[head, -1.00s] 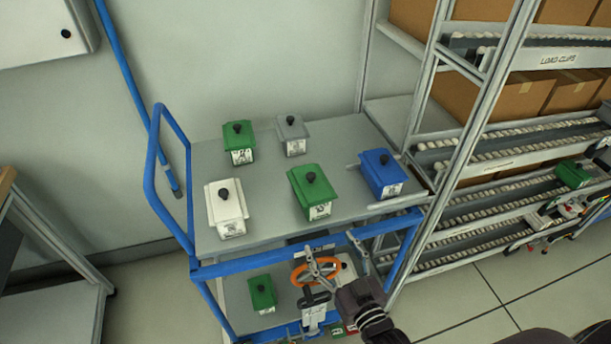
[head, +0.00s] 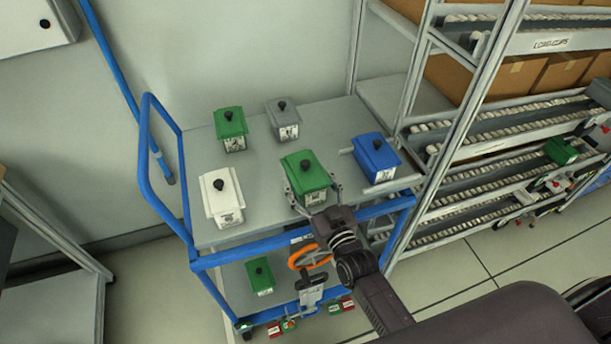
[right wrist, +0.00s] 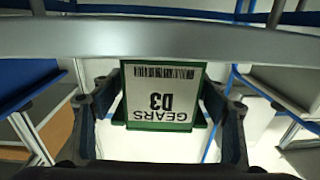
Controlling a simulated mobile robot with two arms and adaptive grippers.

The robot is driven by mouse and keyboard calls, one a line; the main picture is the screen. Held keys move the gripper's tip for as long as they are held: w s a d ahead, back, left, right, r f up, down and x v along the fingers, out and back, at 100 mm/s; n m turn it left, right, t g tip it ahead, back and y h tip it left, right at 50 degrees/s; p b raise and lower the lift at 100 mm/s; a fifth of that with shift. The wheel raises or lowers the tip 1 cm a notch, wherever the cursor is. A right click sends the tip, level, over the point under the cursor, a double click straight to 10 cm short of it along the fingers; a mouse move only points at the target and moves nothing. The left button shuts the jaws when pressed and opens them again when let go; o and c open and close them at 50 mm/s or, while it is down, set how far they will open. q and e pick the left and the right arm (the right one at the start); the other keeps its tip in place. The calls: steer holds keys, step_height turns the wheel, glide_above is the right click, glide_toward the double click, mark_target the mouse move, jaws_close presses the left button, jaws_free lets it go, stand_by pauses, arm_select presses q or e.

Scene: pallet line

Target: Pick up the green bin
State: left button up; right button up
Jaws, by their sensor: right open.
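A green bin (head: 305,172) with a black knob on its lid stands at the front of the cart's top shelf. In the right wrist view, its white label (right wrist: 162,95) reads "GEARS D3" upside down. My right gripper (head: 314,191) is open at the bin's front face. Its fingers stand on either side of the bin, and in the right wrist view gaps show between the fingers (right wrist: 160,108) and the bin. Another green bin (head: 231,123) stands at the back left of the shelf, and a third (head: 260,276) on the lower shelf. My left gripper is out of view.
The blue-framed cart (head: 163,203) also bears a white bin (head: 221,197), a grey bin (head: 283,119) and a blue bin (head: 375,157) on top. An orange ring (head: 309,258) shows below the shelf edge. A roller rack (head: 460,150) stands close on the right.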

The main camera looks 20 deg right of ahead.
steer(key=shift+w+a+f, duration=0.1)
steer(key=shift+w+f, duration=0.1)
steer(key=shift+w, duration=0.8)
steer(key=shift+s+r, duration=0.1)
steer(key=shift+c, duration=1.4)
steer(key=c, duration=1)
steer(key=shift+r, duration=0.15)
